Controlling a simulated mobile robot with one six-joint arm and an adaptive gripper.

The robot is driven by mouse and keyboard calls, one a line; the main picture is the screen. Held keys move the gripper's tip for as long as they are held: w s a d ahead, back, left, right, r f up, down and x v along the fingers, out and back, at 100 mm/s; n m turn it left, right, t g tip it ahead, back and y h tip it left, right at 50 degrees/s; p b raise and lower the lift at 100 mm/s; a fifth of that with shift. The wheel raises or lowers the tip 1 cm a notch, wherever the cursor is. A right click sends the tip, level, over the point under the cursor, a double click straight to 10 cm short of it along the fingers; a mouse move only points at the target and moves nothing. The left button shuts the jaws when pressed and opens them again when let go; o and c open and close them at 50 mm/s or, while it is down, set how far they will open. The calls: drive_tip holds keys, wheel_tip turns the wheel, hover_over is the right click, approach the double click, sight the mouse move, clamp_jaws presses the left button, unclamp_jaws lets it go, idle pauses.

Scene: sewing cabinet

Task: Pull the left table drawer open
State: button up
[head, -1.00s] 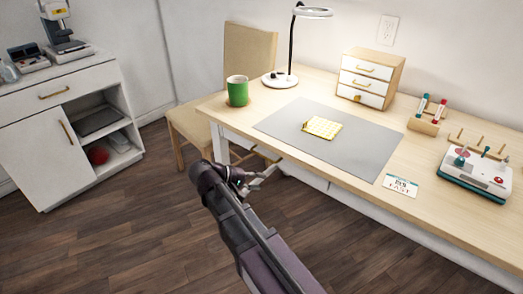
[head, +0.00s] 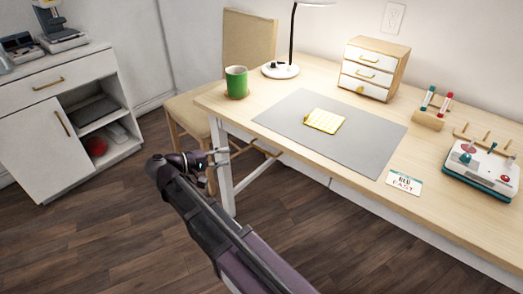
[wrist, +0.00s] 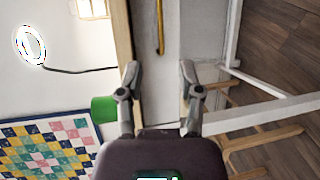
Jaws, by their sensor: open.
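The wooden-topped table (head: 300,82) has a white drawer front under its near edge. Its brass bar handle (head: 266,152) shows just right of my gripper (head: 216,157), by the left front leg. In the wrist view the handle (wrist: 160,25) lies ahead of my gripper (wrist: 160,82), roughly in line with the gap between the fingers. The pale drawer front (wrist: 160,95) runs behind the fingers. The fingers are apart, hold nothing, and appear clear of the handle. The drawer looks closed, though the arm and table edge hide part of it.
A white table leg (head: 222,170) stands close to my gripper. A wooden chair (head: 188,118) is behind it. A green mug (head: 236,82), grey mat (head: 280,118) and lamp (head: 281,70) are on the table. A white cabinet (head: 45,150) stands left; the floor between is clear.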

sight(262, 150)
drive_tip(key=shift+b+x, duration=1.3)
drive_tip(key=shift+x, duration=5.5)
clamp_jaws()
